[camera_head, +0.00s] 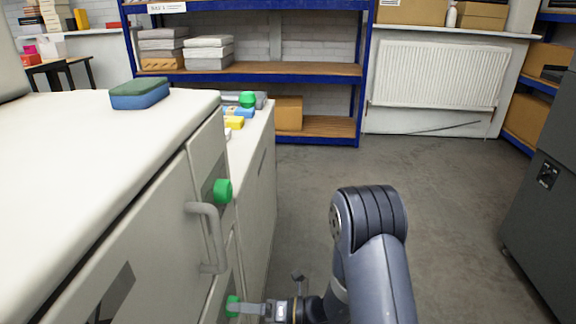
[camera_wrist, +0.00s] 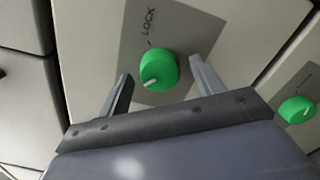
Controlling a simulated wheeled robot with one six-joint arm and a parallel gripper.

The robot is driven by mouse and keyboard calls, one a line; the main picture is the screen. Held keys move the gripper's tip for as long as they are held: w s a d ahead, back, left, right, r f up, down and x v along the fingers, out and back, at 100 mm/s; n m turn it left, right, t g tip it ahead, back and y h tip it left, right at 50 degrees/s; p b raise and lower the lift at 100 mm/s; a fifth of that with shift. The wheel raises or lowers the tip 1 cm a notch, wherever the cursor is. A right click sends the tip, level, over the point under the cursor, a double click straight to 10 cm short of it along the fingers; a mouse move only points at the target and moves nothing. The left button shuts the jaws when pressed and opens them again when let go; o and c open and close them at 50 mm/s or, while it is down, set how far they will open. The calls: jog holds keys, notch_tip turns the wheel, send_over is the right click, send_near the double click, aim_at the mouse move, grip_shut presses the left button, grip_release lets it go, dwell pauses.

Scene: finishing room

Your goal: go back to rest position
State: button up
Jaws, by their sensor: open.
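My gripper (camera_head: 245,308) is low at the front of the white cabinet, beside the lower green knob (camera_head: 232,306). In the wrist view its two fingers (camera_wrist: 162,82) are apart, one on each side of a green knob (camera_wrist: 157,69) on a grey plate marked LOCK. Nothing is clamped between them; I cannot tell whether either finger touches the knob. My arm reaches down from the right of the head view.
An upper green knob (camera_head: 222,191) and a grey handle (camera_head: 207,238) stick out of the cabinet front. Another green knob (camera_wrist: 297,110) shows in the wrist view. A green-and-blue sponge (camera_head: 139,94) lies on the cabinet top. Clear floor (camera_head: 450,190) extends right to a dark cabinet (camera_head: 545,215).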

jog(key=shift+m, duration=4.1)
